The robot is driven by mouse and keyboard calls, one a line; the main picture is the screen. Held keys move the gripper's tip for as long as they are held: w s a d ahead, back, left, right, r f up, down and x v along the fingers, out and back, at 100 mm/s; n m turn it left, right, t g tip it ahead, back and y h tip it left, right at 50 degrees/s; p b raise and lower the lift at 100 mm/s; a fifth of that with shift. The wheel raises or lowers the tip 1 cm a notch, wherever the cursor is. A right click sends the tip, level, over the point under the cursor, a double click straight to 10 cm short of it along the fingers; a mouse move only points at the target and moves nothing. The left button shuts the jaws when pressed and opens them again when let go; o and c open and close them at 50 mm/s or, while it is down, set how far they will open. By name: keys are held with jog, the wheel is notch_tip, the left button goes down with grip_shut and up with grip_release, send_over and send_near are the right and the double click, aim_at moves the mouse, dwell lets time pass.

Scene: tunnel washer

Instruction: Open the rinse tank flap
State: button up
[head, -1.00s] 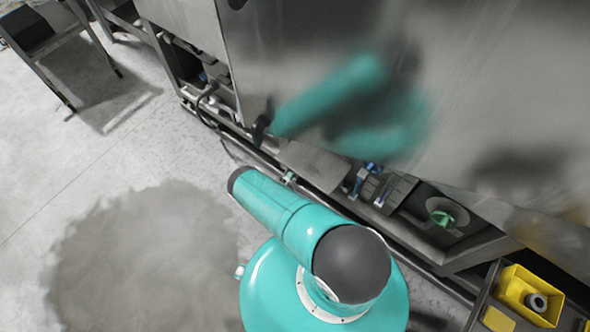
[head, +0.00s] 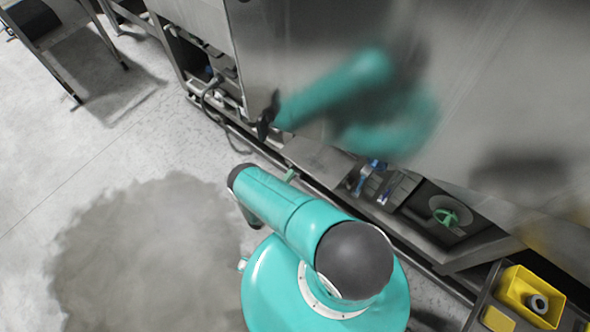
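I cannot make out for certain which part is the rinse tank flap. A large brushed steel panel (head: 300,50) of the machine fills the upper right, with a blurred teal reflection of my arm in it. Below the panel, a low recess holds a round grey plate with a green handle-like piece (head: 446,217) on it; I cannot tell what it is. My teal arm reaches from the bottom centre toward the upper left, and its far end stops at a dark joint apart from the panel in the picture. My gripper does not show; it is hidden behind or below the arm.
A yellow open box (head: 527,297) stands at the lower right by the machine base. Blue fittings (head: 368,176) and a dark hose (head: 214,103) sit low along the machine. A dark bench-like frame (head: 62,30) stands at the upper left. The grey floor (head: 60,190) at left is clear, with a darker patch.

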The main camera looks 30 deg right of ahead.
jog(key=s+a, duration=0.2)
jog(key=a, duration=0.4)
jog(key=shift+s+a, duration=0.2)
jog(key=shift+a, duration=0.2)
